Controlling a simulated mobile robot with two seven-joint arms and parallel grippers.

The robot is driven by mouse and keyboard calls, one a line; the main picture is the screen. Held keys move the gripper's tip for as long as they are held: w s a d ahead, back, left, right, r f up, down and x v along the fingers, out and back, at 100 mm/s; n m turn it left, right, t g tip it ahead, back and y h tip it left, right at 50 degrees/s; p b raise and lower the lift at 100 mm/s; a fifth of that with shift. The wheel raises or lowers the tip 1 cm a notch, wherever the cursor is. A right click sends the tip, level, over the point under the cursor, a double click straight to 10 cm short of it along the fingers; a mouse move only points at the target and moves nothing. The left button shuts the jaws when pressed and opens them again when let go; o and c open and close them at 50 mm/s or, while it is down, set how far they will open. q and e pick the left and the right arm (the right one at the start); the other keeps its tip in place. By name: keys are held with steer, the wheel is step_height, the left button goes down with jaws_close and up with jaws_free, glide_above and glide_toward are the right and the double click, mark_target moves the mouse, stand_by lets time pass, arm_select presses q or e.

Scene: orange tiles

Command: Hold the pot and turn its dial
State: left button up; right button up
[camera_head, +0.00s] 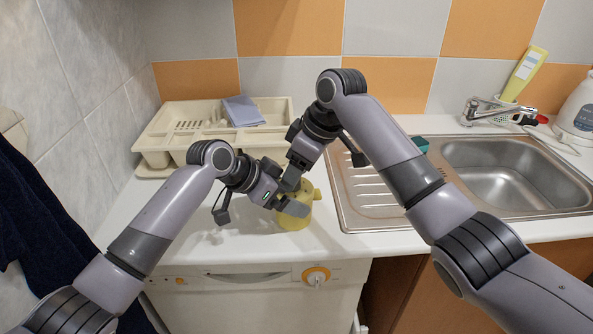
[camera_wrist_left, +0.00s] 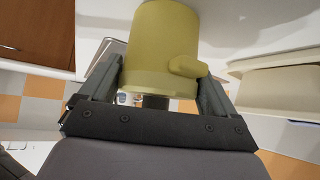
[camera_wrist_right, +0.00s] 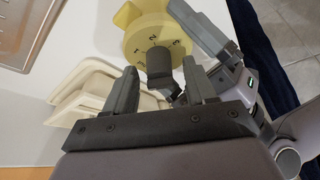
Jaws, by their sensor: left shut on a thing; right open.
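The yellow pot (camera_head: 295,222) stands on the white counter in front of the dish rack. In the right wrist view its top (camera_wrist_right: 137,38) carries printed numbers around a dark dial knob (camera_wrist_right: 159,62). My left gripper (camera_head: 292,207) is shut on the pot's body. In the left wrist view the pot (camera_wrist_left: 163,45) fills the space between the fingers, with a small protrusion on its side. My right gripper (camera_wrist_right: 160,72) is open above the pot, with the knob between its fingertips. I cannot tell whether either finger touches the knob. The head view mostly hides the knob behind my right gripper (camera_head: 290,184).
A cream dish rack (camera_head: 158,147) with a folded blue cloth (camera_head: 244,111) stands behind left. A metal sink (camera_head: 500,172) with a ridged drainboard lies to the right. A yellow bottle (camera_head: 524,74) and a white kettle (camera_head: 579,110) stand at the back right. The front left counter is clear.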

steer(key=v, duration=1.1)
steer(key=shift+r, duration=0.35)
steer(key=shift+d, duration=0.2)
